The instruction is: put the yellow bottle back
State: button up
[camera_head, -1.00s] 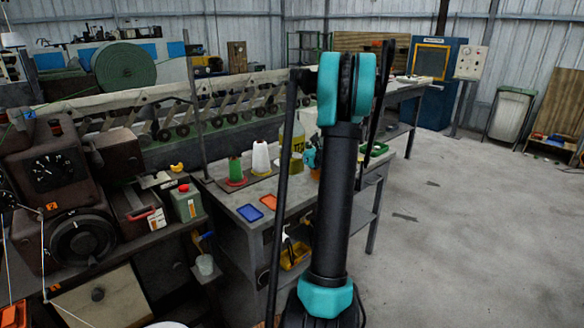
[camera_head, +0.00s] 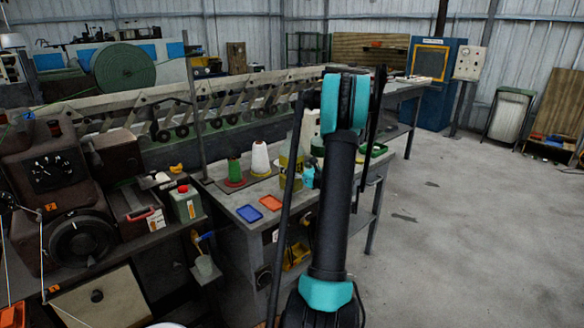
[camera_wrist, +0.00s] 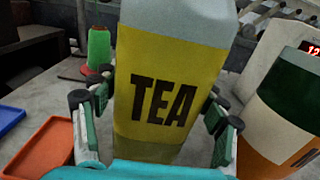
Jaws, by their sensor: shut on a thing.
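The yellow bottle (camera_wrist: 165,75), with a wide yellow label reading "TEA" and a pale upper part, stands upright between my fingers in the wrist view. My gripper (camera_wrist: 158,100) is shut on it, one finger on each side. The bottle's base is hidden behind the gripper. In the head view the yellow label (camera_head: 290,165) shows low over the grey workbench (camera_head: 232,200), partly hidden by my arm. Part of my teal gripper (camera_head: 309,176) shows beside it. I cannot tell whether the bottle touches the bench.
A white, green and orange container (camera_wrist: 280,105) stands close on the right in the wrist view. A green cone (camera_head: 235,170) and a white cone (camera_head: 260,158) stand to the left. Blue (camera_head: 249,213) and orange (camera_head: 271,203) trays lie at the bench's front.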

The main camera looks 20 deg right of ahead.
jog(key=shift+f, duration=0.1)
jog(key=o, duration=1.3)
jog(key=shift+c, duration=0.2)
